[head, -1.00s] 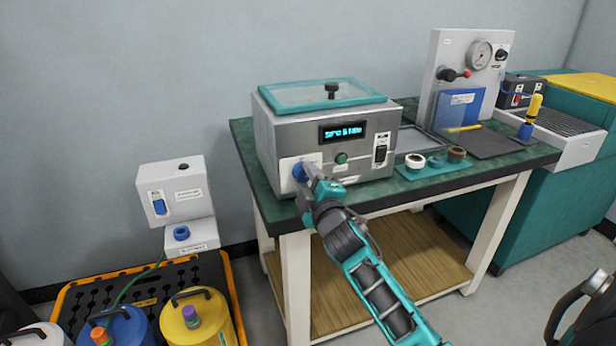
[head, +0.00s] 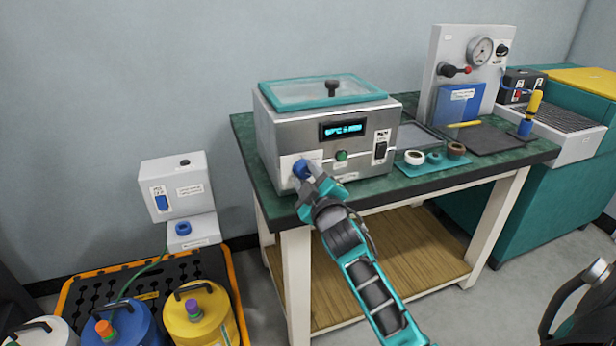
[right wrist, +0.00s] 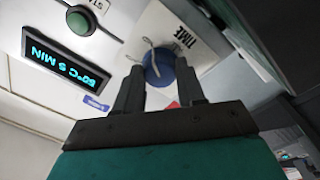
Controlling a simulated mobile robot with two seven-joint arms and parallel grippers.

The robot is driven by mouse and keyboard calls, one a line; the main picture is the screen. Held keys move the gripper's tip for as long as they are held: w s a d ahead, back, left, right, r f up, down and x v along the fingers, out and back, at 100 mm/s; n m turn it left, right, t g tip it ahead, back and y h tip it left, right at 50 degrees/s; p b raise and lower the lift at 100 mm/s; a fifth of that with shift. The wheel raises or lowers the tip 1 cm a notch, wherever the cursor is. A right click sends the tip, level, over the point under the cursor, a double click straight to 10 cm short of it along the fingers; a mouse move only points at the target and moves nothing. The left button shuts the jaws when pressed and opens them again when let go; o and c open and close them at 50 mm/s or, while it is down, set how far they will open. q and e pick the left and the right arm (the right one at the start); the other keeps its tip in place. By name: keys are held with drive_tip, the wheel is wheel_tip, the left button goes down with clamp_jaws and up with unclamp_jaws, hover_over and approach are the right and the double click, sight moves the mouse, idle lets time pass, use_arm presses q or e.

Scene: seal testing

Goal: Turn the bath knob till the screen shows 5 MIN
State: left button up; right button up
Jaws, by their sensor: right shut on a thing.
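The bath (head: 290,150) is a steel box with a teal-rimmed clear lid on the table. Its blue knob (head: 301,169) is at the front left, on a white plate; in the right wrist view the knob (right wrist: 160,72) sits by the word TIME. The lit screen (head: 343,129) is blurred in the head view. In the right wrist view the screen (right wrist: 62,66) appears turned over and seems to read 5 MIN after a temperature. My right gripper (head: 311,178) is shut on the knob, one finger on each side. My left gripper is out of view.
A green button (head: 341,155) and black switch (head: 380,150) are beside the knob. Small rings lie on a teal mat (head: 428,170) to the right. A gauge panel (head: 440,75) stands behind. Floor left of the table holds several drums on a black-and-orange pallet (head: 66,300).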

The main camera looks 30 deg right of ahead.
drive_tip(key=o, duration=1.1)
drive_tip(key=shift+c, duration=0.2)
drive_tip(key=p+v, duration=0.1)
drive_tip(key=v, duration=1.2)
